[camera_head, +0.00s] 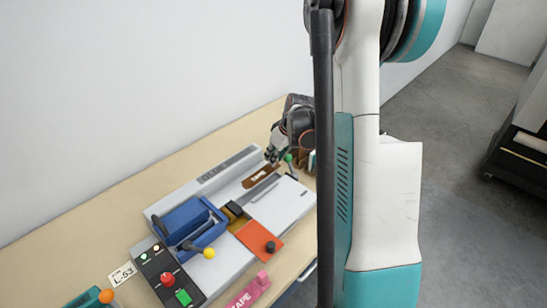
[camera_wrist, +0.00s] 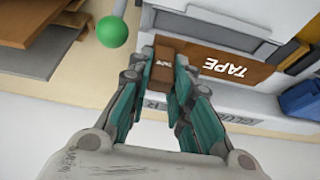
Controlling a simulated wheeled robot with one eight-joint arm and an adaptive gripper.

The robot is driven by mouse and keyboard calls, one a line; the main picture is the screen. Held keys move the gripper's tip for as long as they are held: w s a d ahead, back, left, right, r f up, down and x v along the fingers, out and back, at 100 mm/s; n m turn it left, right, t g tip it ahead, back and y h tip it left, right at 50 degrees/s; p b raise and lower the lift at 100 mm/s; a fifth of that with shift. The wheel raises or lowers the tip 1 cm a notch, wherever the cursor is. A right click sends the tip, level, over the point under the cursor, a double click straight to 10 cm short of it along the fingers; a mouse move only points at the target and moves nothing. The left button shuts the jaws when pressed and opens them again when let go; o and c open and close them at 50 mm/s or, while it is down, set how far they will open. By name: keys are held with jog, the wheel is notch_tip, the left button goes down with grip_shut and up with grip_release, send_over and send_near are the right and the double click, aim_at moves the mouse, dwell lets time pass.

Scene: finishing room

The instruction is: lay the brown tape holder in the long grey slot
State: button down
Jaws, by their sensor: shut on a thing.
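The brown tape holder (camera_head: 261,177) is a flat strip with white lettering; in the wrist view its TAPE face (camera_wrist: 232,66) shows beside a raised brown block (camera_wrist: 164,70). My gripper (camera_wrist: 168,88) is shut on that block, with one teal-padded finger on each side. In the head view my gripper (camera_head: 273,155) is at the strip's far end. The long grey slot (camera_head: 238,190) runs along the machine, between the lettered back strip and the white plate. The holder is over or in its far part; I cannot tell whether it touches the bottom.
A green ball (camera_wrist: 112,32) on a stalk stands close to my gripper. A blue box (camera_head: 186,222), an orange plate (camera_head: 260,240) with a dark knob, and a white plate (camera_head: 287,203) lie nearby. A pink tape holder (camera_head: 250,292) lies at the table's front. The back table strip is clear.

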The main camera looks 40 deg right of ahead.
aim_at(277, 163)
jog(key=shift+f+b, duration=1.7)
jog(key=shift+f, duration=0.7)
jog(key=shift+f+b, duration=0.6)
jog(key=shift+b, duration=0.2)
jog(key=c, duration=1.7)
grip_release()
jog(key=shift+r, duration=0.1)
jog(key=shift+p+v, duration=3.35)
jog(key=shift+v, duration=2.15)
